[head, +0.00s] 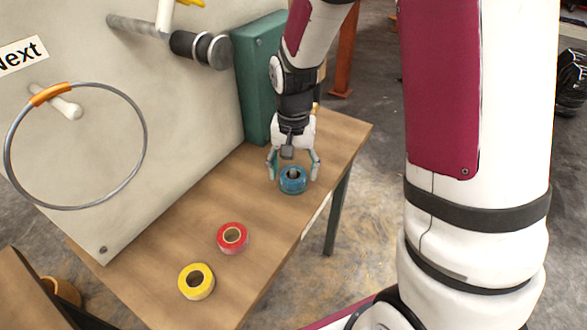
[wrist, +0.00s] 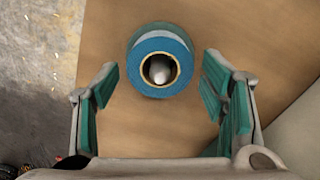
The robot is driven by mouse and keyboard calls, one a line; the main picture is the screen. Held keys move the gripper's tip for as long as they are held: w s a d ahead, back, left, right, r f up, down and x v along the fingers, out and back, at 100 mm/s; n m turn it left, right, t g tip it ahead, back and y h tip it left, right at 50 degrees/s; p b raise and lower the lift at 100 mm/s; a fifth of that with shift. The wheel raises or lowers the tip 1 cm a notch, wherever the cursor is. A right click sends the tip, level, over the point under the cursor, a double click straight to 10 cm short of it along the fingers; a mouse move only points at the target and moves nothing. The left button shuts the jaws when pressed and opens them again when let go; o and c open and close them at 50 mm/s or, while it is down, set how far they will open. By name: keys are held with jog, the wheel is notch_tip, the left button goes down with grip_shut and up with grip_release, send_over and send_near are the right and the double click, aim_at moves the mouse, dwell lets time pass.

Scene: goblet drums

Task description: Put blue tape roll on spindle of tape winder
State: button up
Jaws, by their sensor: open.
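The blue tape roll (head: 293,187) sits at the right part of the wooden table, its hole facing up. In the wrist view the roll (wrist: 160,45) is at the upper middle, with a pale rounded peg tip (wrist: 160,74) inside its hole. The peg's base is hidden, so I cannot tell whether it belongs to a tape winder. My gripper (head: 294,172) points down just above the roll, open. In the wrist view its teal finger pads (wrist: 160,68) stand left and right of the roll, apart from it.
A red tape roll (head: 233,238) and a yellow one (head: 196,281) lie on the table (head: 170,240). A pale board (head: 190,130) carries a wire ring (head: 146,140) and a rod with a black roller (head: 186,44). A green box (head: 255,85) stands behind my gripper.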

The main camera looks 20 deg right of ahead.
notch_tip(320, 180, up, 11)
jog(key=p, duration=0.2)
jog(key=s+r+n+t, duration=0.1)
jog(key=s+r+n, duration=0.2)
jog(key=s+r, duration=0.75)
jog(key=s+n+t, duration=0.1)
jog(key=s+n, duration=0.2)
jog(key=s, duration=1.2)
jog(key=shift+f, duration=0.3)
jog(key=shift+s+a+r, duration=0.1)
notch_tip(320, 180, up, 9)
jog(key=t+p, duration=0.2)
jog(key=p, duration=0.6)
jog(key=shift+r, duration=0.2)
